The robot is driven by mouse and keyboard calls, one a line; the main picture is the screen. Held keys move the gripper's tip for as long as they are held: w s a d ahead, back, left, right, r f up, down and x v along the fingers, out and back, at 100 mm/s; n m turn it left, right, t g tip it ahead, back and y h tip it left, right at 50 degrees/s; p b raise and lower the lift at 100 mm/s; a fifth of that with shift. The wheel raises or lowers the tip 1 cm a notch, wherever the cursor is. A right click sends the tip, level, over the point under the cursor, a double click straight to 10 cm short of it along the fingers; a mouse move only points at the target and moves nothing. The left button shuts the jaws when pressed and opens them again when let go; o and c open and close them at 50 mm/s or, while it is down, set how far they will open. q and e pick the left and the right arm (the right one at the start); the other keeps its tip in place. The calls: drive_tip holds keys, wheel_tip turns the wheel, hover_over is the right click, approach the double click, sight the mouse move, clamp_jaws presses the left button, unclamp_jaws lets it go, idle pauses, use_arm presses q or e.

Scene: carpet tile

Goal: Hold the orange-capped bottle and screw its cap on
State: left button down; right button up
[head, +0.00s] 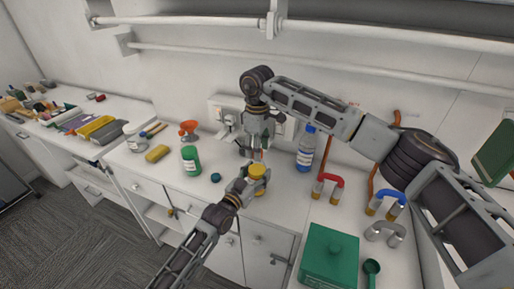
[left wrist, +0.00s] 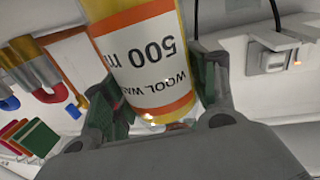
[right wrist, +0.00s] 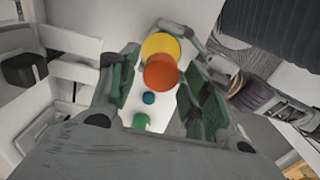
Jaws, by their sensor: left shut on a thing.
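The yellow bottle (head: 257,172) is held in my left gripper (head: 247,182) above the counter. In the left wrist view the bottle (left wrist: 145,50) has a white label with orange bands, and the fingers press on both sides of it. My right gripper (head: 257,152) points down just above the bottle. The yellow bottle top (right wrist: 160,46) shows behind and partly covered by the cap. A small gap seems to separate cap and bottle.
A green jar (head: 191,160), a small teal cap (head: 215,178) and a yellow block (head: 157,153) lie to the left. A blue-capped bottle (head: 305,150) stands right of my right gripper. A green box (head: 329,262) and horseshoe magnets (head: 328,186) occupy the right.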

idle(0.3)
drive_tip(key=shift+r, duration=2.2)
drive_tip(key=shift+c, duration=0.2)
